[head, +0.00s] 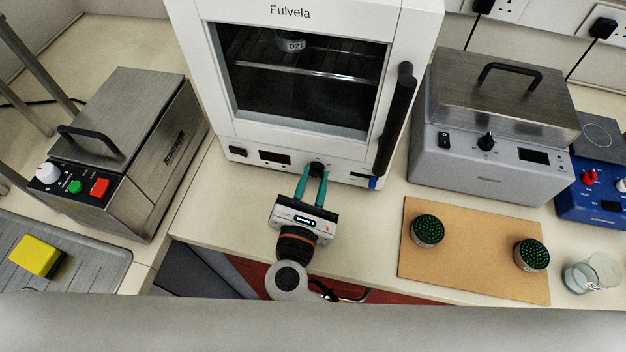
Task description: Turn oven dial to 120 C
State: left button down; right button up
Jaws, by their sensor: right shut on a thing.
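The white oven (290,142), marked Fulvela, stands at the back centre with its glass door shut. Its black dial (317,165) is on the lower front panel, beside a small dark display (274,158). My right gripper (312,176) reaches up from below with its green fingers at the dial, shut on it. The fingertips partly cover the dial, and its pointer and any scale marks are too small to read. The display's reading cannot be made out. My left gripper is not in view.
A steel bath (130,130) stands left and a grey lidded bath (480,165) right. A brown board (470,265) bears two round dark-green-topped containers. Glass beakers (580,277) and a blue hotplate (600,185) are far right. The oven's black door handle (395,120) juts out right of the gripper.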

dwell(0.3)
jog(key=o, duration=1)
jog(key=shift+s, duration=0.1)
jog(key=s+b, duration=0.1)
jog(key=s, duration=0.2)
jog(key=s+a+b, duration=0.1)
jog(key=s, duration=0.3)
jog(key=s+a+b, duration=0.1)
jog(key=s, duration=0.3)
jog(key=shift+a+f, duration=0.1)
jog(key=shift+s, duration=0.35)
